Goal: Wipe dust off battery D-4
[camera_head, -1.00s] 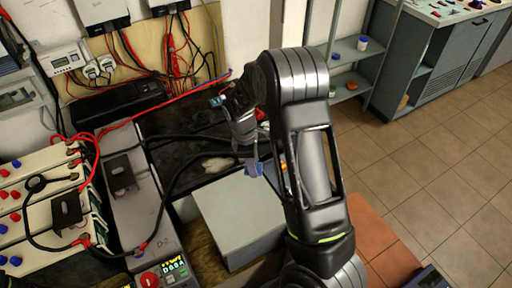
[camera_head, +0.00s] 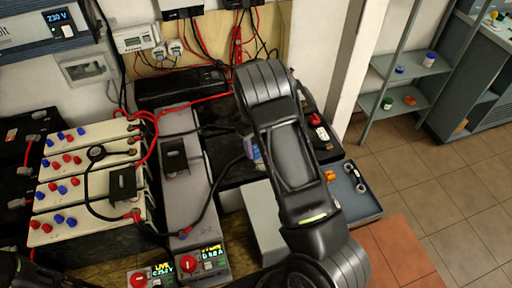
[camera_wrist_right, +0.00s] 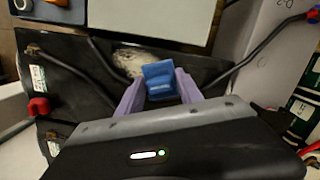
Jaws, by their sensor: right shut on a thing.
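A black battery (camera_head: 222,158) lies behind the light grey box, largely hidden by my right arm in the head view. In the wrist view, the black battery (camera_wrist_right: 72,82) bears a pale, dusty patch (camera_wrist_right: 130,60). My right gripper (camera_wrist_right: 160,88), with lilac fingers, is shut on a small blue block (camera_wrist_right: 159,77), possibly a sponge. The block appears over or beside the patch's near edge; I cannot tell whether it touches. The right gripper (camera_head: 251,148) is mostly hidden by its arm in the head view. I cannot read a D-4 label. My left gripper is out of view.
Black cables (camera_head: 219,187) cross near the battery. A grey unit (camera_head: 183,205) stands left of it, beside white-topped batteries (camera_head: 75,188) with red and blue terminals. The light grey box (camera_head: 262,222) is in front, and a grey tray (camera_head: 352,190) with tools is to the right.

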